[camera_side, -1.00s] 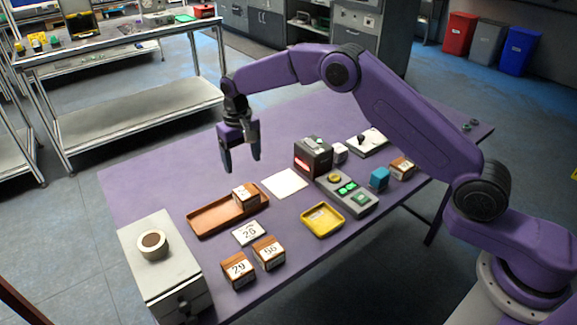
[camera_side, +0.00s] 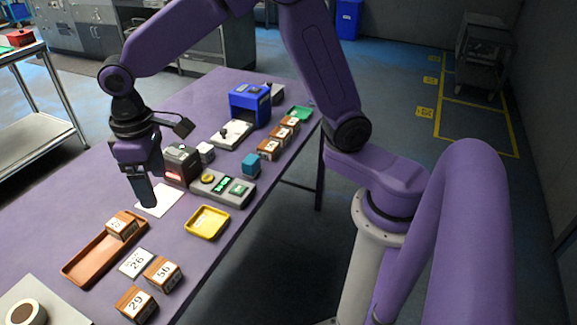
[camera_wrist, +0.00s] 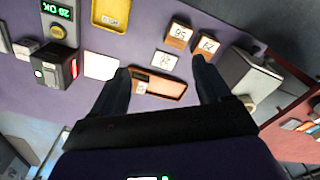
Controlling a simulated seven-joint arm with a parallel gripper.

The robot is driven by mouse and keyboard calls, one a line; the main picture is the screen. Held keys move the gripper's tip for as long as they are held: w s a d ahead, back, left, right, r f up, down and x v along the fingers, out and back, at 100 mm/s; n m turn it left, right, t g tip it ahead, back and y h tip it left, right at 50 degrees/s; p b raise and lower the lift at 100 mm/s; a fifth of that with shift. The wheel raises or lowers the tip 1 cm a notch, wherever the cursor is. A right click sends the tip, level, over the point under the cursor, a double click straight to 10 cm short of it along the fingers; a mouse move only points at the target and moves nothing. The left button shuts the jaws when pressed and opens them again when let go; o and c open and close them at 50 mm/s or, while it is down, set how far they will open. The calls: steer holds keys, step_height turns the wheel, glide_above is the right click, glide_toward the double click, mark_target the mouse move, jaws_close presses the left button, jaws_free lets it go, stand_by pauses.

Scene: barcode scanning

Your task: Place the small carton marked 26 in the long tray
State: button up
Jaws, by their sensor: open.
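A long brown tray (camera_side: 82,268) lies on the purple table. One small carton (camera_side: 122,226) sits inside at its far right end; its printed number is too small to read surely. The tray (camera_wrist: 172,89) and this carton (camera_wrist: 140,87) also show in the wrist view, between my fingers. My gripper (camera_side: 143,192) is in the air above and behind the tray, pointing down. It is open and empty, its fingers (camera_wrist: 161,66) spread wide and apart from the carton. A white card marked 26 (camera_side: 136,263) lies beside the tray.
Cartons marked 56 (camera_side: 162,272) and 29 (camera_side: 136,303) stand near the card. A yellow tray (camera_side: 207,222), a scanner with a red light (camera_side: 180,165) and a green-lit panel (camera_side: 222,187) are to the right. A white sheet (camera_side: 160,200) lies behind the tray.

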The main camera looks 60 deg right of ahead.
steer(key=s+d+n, duration=0.3)
steer(key=s+d, duration=0.4)
steer(key=s, duration=0.5)
steer(key=s+d+n, duration=0.3)
steer(key=s+d, duration=0.5)
steer(key=s, duration=0.4)
steer(key=shift+s, duration=0.4)
steer(key=shift+c, duration=0.3)
